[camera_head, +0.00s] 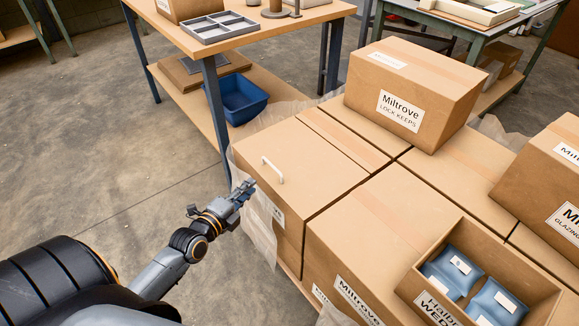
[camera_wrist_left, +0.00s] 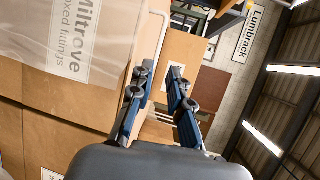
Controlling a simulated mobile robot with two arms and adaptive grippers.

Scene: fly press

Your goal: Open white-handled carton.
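The white-handled carton (camera_head: 310,155) is a brown box with a closed top in the near left of the stacked cartons. Its white bar handle (camera_head: 273,171) stands on the top near the left edge. My left gripper (camera_head: 246,187) is just left of this carton, beside its upper edge and apart from the handle. In the left wrist view, the two blue-padded fingers (camera_wrist_left: 158,80) are spread with nothing between them. The white handle (camera_wrist_left: 158,32) shows beyond the fingertips, next to the carton's labelled side (camera_wrist_left: 105,50). My right gripper is not in view.
A smaller closed carton (camera_head: 440,88) sits on the stack behind. An open box (camera_head: 412,283) with blue packets (camera_head: 452,270) is at the near right. A workbench (camera_head: 262,38) with a grey tray (camera_head: 219,27) and a blue bin (camera_head: 236,98) stands behind. The floor at left is clear.

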